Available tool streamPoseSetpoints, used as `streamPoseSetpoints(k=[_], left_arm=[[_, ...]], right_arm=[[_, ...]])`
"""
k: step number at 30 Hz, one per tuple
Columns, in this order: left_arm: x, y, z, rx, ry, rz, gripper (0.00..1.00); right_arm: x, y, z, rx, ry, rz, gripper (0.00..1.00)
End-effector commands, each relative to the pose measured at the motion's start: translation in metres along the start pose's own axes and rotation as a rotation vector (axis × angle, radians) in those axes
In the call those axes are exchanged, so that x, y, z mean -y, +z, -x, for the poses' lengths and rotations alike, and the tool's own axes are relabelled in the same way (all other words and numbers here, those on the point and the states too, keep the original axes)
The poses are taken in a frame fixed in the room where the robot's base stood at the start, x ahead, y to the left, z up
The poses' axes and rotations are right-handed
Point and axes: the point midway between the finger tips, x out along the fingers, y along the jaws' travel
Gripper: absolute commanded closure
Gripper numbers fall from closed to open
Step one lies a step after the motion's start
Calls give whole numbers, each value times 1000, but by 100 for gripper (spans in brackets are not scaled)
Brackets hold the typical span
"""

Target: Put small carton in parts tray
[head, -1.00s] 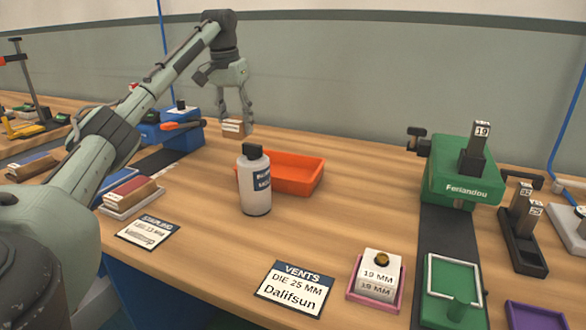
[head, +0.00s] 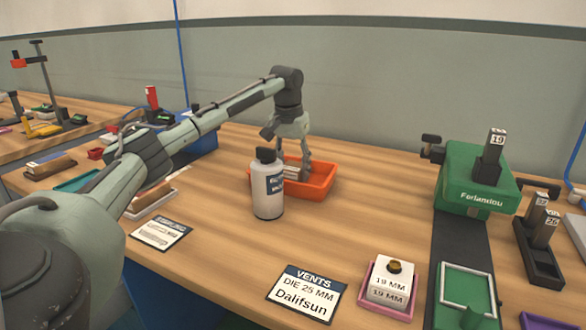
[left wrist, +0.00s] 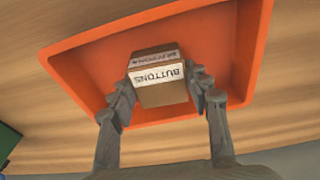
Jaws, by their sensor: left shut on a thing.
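The small carton (left wrist: 158,82) is a brown box with white labels reading BUTTONS. My left gripper (left wrist: 162,98) is shut on it, with one finger on each side. The orange parts tray (left wrist: 230,45) lies behind the carton in the left wrist view, and the carton appears within its outline. In the head view my left gripper (head: 291,168) reaches down over the tray (head: 320,188), and the carton (head: 290,171) shows partly between its fingers. Whether the carton touches the tray floor I cannot tell. My right gripper is not in view.
A white bottle (head: 267,190) with a dark cap stands just in front of the tray and hides part of it. A VENTS card (head: 306,290) and a pink tray (head: 366,300) lie nearer. A green press (head: 475,180) stands right. The wood between tray and press is clear.

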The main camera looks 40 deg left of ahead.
Motion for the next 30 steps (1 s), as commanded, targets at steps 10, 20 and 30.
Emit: streamPoseSetpoints(k=[10,20,30], left_arm=[[0,0,-3,-1,0,0,85],[0,0,-3,-1,0,0,32],[0,-1,17,-3,1,0,32]], right_arm=[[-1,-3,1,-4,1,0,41],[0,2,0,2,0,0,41],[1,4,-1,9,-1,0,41]])
